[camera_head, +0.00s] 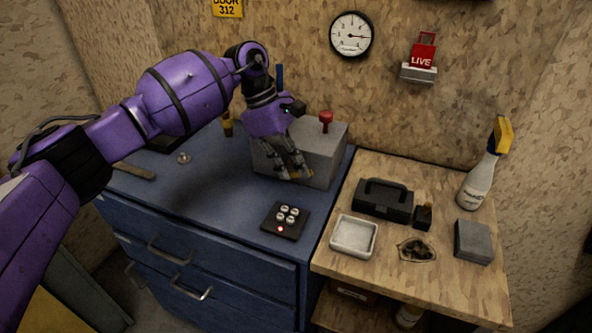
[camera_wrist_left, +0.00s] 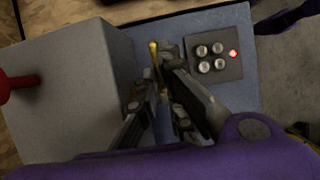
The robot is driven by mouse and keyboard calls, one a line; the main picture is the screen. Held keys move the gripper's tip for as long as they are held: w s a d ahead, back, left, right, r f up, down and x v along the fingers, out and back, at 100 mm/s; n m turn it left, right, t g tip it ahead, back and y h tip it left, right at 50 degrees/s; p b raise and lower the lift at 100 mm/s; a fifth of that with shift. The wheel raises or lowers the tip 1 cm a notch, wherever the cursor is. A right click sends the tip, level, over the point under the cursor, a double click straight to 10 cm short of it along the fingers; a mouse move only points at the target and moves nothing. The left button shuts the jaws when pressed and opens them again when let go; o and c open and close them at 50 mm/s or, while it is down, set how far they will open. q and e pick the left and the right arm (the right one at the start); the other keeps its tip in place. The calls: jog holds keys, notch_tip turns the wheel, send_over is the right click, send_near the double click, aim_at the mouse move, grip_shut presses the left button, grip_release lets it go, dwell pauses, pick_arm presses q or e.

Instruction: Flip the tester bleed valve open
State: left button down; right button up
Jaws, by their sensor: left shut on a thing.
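The tester is a grey box (camera_head: 318,145) on the blue cabinet top, with a red knob (camera_head: 326,121) on it. In the left wrist view the grey box (camera_wrist_left: 70,90) fills the left side and the red knob (camera_wrist_left: 20,85) is at the left edge. A small brass-coloured valve lever (camera_wrist_left: 154,50) sticks out by the box's front face. My left gripper (camera_head: 297,172) is at that front face, low down. In the wrist view its fingers (camera_wrist_left: 158,85) are closed around the brass lever, which pokes out past the fingertips. The lever's base is hidden by the fingers. My right gripper is out of view.
A black pad with several round buttons and a red light (camera_head: 285,220) lies in front of the tester. A wooden bench (camera_head: 385,282) at right holds a white tray (camera_head: 353,236), black case (camera_head: 384,201) and spray bottle (camera_head: 484,175). A dial gauge (camera_head: 351,36) hangs behind.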

pick_arm(q)
jog(key=shift+a+g+h+b, duration=0.25)
jog(key=shift+g+h+b, duration=0.05)
jog(key=shift+h+b, duration=0.45)
jog(key=shift+w+a+h, duration=0.1)
jog(key=shift+h, duration=0.25)
jog(key=shift+r, duration=0.15)
